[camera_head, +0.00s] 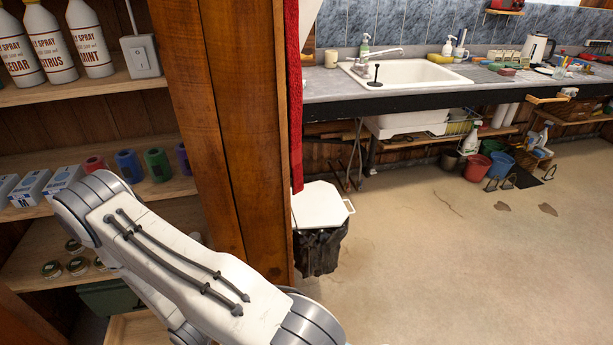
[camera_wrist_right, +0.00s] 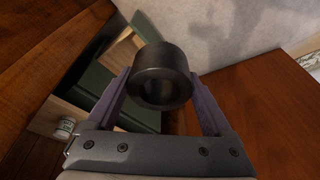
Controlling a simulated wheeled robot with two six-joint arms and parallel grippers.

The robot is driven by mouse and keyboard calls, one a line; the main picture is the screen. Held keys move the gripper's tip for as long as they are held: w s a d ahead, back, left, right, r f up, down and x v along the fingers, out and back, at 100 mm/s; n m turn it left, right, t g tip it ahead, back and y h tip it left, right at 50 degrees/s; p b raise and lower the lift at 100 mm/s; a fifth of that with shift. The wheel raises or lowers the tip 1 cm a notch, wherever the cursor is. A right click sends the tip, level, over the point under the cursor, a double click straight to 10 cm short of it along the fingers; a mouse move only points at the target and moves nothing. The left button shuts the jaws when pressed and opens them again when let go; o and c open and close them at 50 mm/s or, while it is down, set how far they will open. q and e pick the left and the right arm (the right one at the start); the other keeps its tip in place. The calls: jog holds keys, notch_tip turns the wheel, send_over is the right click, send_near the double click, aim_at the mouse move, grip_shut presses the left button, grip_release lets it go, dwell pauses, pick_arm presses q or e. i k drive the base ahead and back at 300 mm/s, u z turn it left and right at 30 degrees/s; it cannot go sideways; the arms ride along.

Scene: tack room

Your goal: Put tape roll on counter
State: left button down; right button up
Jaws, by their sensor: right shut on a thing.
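The tape roll (camera_wrist_right: 160,58) is a thick dark, nearly black ring with its hole facing the camera in the right wrist view. My right gripper (camera_wrist_right: 160,76) is shut on it, with one purple finger on each side of the roll. The roll is clear of any surface, as far as that view shows. The grey counter (camera_head: 335,87) with the sink runs along the back wall in the head view, across the floor from me. One of my arm links crosses the lower left of the head view, but neither gripper shows there.
Wooden shelves at left hold spray bottles (camera_head: 90,42), small boxes and coloured rolls (camera_head: 130,166). A wooden post (camera_head: 225,120) stands between me and the counter. A white-lidded bin (camera_head: 318,204) stands beside it. The floor (camera_head: 450,260) at right is mostly open.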

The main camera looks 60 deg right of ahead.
aim_at(322, 86)
jog(key=z, duration=3.35)
jog(key=i, duration=4.3)
jog(key=u, duration=3.45)
